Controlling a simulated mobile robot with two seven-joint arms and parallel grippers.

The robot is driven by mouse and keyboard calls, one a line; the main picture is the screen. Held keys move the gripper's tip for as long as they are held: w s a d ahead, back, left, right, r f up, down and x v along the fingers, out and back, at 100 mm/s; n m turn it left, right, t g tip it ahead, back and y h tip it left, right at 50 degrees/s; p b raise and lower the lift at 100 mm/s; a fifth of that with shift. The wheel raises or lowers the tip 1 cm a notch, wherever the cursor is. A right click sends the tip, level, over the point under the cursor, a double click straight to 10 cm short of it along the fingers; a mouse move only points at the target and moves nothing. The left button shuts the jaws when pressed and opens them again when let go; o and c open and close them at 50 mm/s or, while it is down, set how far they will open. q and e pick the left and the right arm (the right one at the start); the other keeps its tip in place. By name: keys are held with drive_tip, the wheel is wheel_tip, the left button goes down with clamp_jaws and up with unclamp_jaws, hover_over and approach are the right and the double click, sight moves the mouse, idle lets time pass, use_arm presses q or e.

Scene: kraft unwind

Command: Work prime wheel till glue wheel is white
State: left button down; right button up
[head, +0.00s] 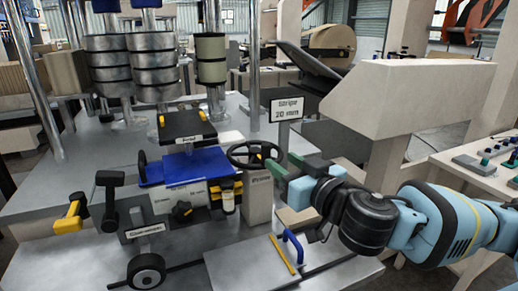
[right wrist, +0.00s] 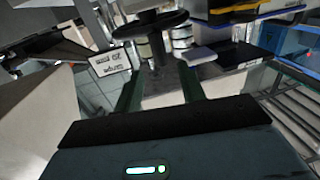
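A black handwheel (head: 254,155), which I take to be the prime wheel, sits on a grey post (head: 259,196) with a small, hard-to-read label. My right gripper (head: 284,172) reaches in from the right, with its green fingers beside the handwheel's right rim. In the right wrist view the fingers are apart with nothing between them, and the handwheel (right wrist: 150,25) and its post show just beyond the tips. Contact cannot be told. A small black wheel with a pale hub (head: 146,271) stands at the front left; I cannot tell if it is the glue wheel. My left gripper is out of view.
A sign reading "Stripe 20 mm" (head: 287,106) stands behind the handwheel. A blue-topped unit (head: 182,167) with a black knob is to its left. Black and yellow levers (head: 72,212) are farther left. A blue handle (head: 292,245) rises from the front plate below my right gripper.

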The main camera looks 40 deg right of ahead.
sight(269, 151)
drive_tip(key=w, duration=0.6)
drive_tip(key=shift+w+d+r+p, duration=0.1)
drive_tip(key=shift+w+d+p, duration=0.2)
drive_tip(key=shift+p, duration=0.1)
drive_tip(key=shift+w, duration=0.5)
clamp_jaws()
